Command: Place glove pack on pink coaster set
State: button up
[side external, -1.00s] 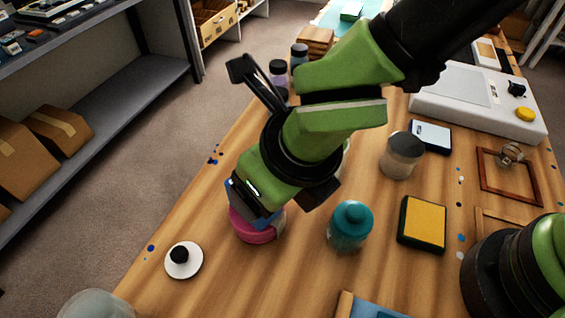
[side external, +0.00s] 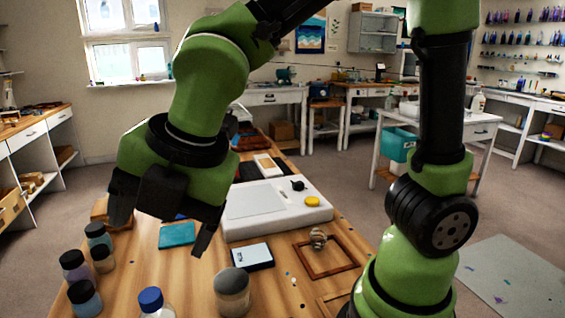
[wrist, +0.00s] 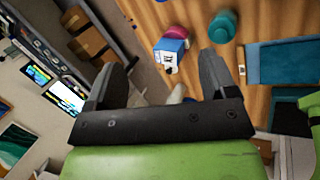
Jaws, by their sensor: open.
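The glove pack (wrist: 171,47), a blue block with a white label, shows in the wrist view beyond my fingertips. The pink coaster set (wrist: 177,31) shows at its upper edge, and the pack appears to rest on it. My gripper (wrist: 162,63) is open, with nothing between its fingers and a clear gap to the pack. In the side external view my gripper (side external: 160,237) is raised above the table. The pack and coaster set are out of sight in that view.
Several jars (side external: 75,265) stand at the left of the wooden table, with a blue-capped bottle (side external: 152,303) and grey-lidded jar (side external: 232,291) in front. A white machine (side external: 275,208) and wooden frame (side external: 325,258) lie further right. A teal jar (wrist: 222,26) stands close to the pack.

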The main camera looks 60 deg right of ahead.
jog(key=s+d+r+m+t, duration=0.1)
jog(key=s+d+m, duration=0.4)
jog(key=m, duration=0.8)
jog(key=s+d+r+m+t, duration=0.1)
jog(key=s+d+r+m, duration=0.3)
jog(key=m, duration=1)
jog(key=s+d, duration=0.1)
jog(key=d, duration=0.2)
jog(key=shift+d+y, duration=0.15)
jog(key=shift+y, duration=0.15)
